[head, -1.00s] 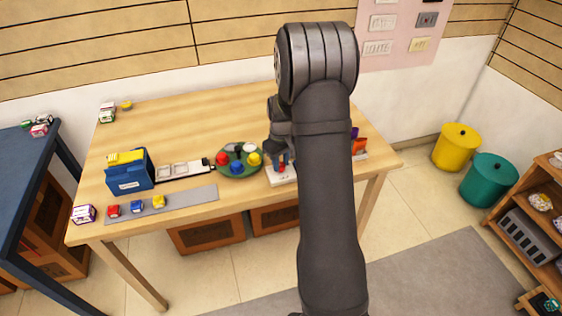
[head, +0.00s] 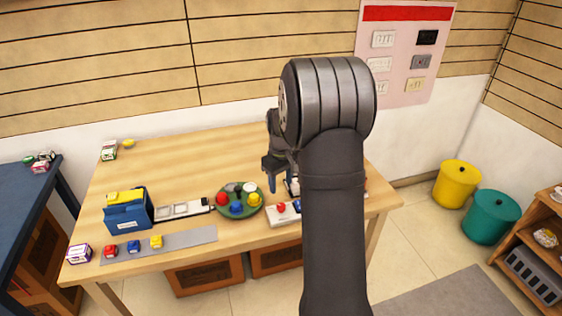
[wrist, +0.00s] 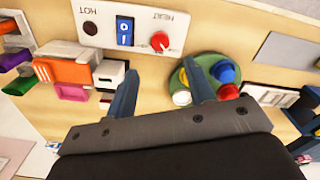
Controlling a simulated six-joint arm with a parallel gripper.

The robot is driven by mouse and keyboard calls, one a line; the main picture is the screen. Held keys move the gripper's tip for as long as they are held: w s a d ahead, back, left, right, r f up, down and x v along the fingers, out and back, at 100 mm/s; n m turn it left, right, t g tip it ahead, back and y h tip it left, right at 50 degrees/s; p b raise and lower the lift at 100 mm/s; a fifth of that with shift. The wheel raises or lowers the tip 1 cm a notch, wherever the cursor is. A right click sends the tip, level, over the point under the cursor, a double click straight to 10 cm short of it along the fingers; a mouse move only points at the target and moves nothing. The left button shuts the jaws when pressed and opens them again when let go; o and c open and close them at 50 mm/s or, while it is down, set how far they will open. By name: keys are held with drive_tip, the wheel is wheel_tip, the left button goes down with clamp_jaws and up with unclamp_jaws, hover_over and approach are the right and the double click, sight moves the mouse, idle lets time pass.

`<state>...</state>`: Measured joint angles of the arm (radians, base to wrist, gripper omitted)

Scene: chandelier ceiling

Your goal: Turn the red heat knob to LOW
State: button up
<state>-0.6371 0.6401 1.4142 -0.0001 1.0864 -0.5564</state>
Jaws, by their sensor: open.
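The red knob (head: 281,208) sits on a white panel (head: 284,220) near the table's front edge. In the wrist view, the red knob (wrist: 159,41) is at one end of the white panel (wrist: 186,27), with a blue rocker switch (wrist: 124,30) and a dark round part (wrist: 90,28) beside it. Small labels are printed there; I cannot read a LOW mark. My gripper (wrist: 161,72) is open and empty, its two blue fingers apart and short of the knob. In the head view, my gripper (head: 273,180) hangs behind and above the panel. My arm hides the panel's right part.
A green round board (head: 227,209) with coloured knobs stands just left of the panel. A blue box (head: 128,214) and a grey strip (head: 193,236) with toy cars lie further left. The table's back middle is clear.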

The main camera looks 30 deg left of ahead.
wheel_tip(320, 180, up, 8)
drive_tip(key=r, duration=0.1)
hover_over(281, 205)
drive_tip(key=shift+f, duration=0.25)
idle(0.3)
wheel_tip(281, 205, down, 18)
drive_tip(key=shift+r, duration=0.2)
idle(0.4)
drive_tip(key=shift+r, duration=0.1)
